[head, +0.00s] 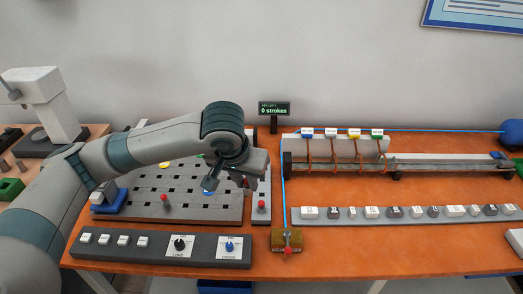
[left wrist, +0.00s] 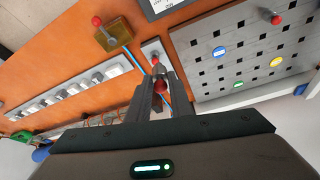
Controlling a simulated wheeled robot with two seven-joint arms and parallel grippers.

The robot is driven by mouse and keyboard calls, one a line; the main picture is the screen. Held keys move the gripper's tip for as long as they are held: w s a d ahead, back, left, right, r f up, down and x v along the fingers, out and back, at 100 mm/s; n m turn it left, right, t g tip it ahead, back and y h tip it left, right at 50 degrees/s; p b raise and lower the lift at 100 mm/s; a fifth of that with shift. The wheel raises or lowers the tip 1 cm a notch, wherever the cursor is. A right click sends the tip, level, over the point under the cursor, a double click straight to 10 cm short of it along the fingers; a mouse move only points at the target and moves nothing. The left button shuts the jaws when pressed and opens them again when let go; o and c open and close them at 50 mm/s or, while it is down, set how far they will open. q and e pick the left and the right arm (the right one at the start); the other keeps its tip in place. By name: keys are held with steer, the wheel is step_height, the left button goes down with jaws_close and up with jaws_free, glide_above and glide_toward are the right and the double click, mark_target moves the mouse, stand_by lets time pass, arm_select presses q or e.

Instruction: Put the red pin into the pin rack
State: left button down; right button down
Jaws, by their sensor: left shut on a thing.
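That standing pin also shows in the left wrist view (left wrist: 154,61). Another red-knobbed pin (head: 164,197) stands on the perforated board (head: 200,210). My right gripper is not in view.
A brass-coloured block (head: 286,240) with a red knob stands right of the strip. A panel with dials (head: 160,248) lies in front of the board. A coil rail (head: 400,165) and a row of labelled blocks (head: 400,214) fill the right.

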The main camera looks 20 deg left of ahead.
arm_select(q)
steer(key=w+d+r+p, duration=0.2)
steer(key=w+p, duration=0.2)
steer(key=w, duration=0.5)
steer(key=w+a+f+m+p, duration=0.1)
steer(key=w+a+f+p, duration=0.3)
steer(key=w+f+p, duration=0.3)
steer(key=w+f, duration=0.1)
steer(key=w, duration=0.3)
steer(key=shift+w+a+f, duration=0.25)
steer(key=shift+w+f, duration=0.05)
steer(key=shift+f, duration=0.1)
steer(key=shift+f, duration=0.25)
steer(key=shift+f+b, duration=2.7)
steer(key=shift+b, duration=0.15)
steer(key=shift+f, duration=1)
